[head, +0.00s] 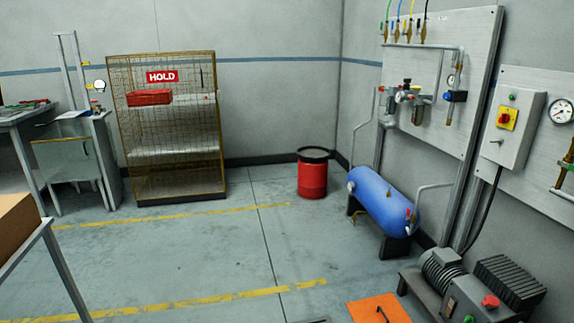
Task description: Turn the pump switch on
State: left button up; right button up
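A grey switch box (513,128) is mounted on the wall panel at the right. It carries a red rotary knob on a yellow plate (507,119) and a small green lamp or button above it. A motor-driven pump unit (442,270) stands on the floor at the lower right. Its grey box has a red knob (490,301) and a green button (468,319) at the bottom edge. I cannot tell which of these is the pump switch, nor its setting. Neither of my grippers is in view.
A blue tank (383,200) lies on dark supports by the right wall, under a panel with pipes and valves (435,90). A red bin (312,175) stands in the corner. A mesh cage with a HOLD sign (162,76) stands at the back left. The middle floor is clear.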

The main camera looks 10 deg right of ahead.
aim_at(503, 117)
jog(key=i+j+z, duration=0.15)
jog(key=i+z, duration=0.3)
jog(key=i, duration=0.65)
jog(key=i+z, duration=1.05)
jog(key=z, duration=0.15)
jog(key=i+z, duration=0.45)
jog(key=z, duration=0.25)
